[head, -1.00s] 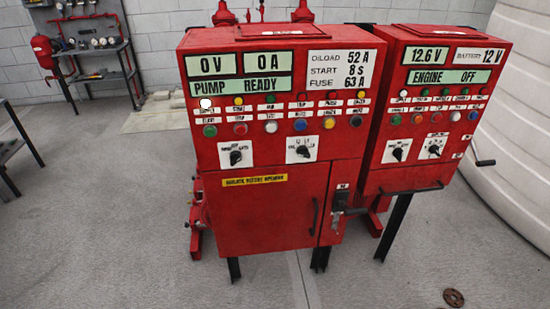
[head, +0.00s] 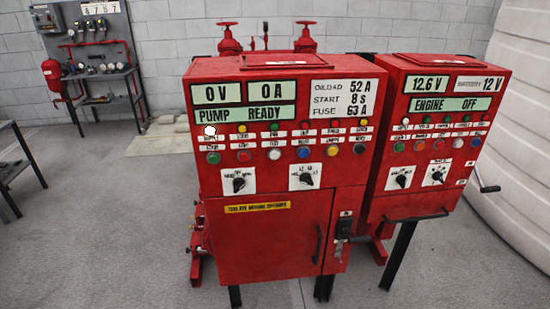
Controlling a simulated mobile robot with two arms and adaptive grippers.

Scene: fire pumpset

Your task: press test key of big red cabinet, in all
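The big red cabinet (head: 218,180) stands upright in the middle of the head view. Its displays read 0 V, 0 A and PUMP READY (head: 244,116). Below them runs a row of small lamps, the leftmost lit white (head: 210,131). The small labels are too blurred to tell which is the test key. Two rotary switches (head: 238,181) sit lower. Neither gripper is in view.
A smaller red cabinet (head: 440,150) on dark legs stands close at the right, with a crank at its side. A white ribbed tank (head: 520,150) is at the far right. A shelf (head: 105,85) with gauges stands at the back left. The floor (head: 110,230) at front left is clear.

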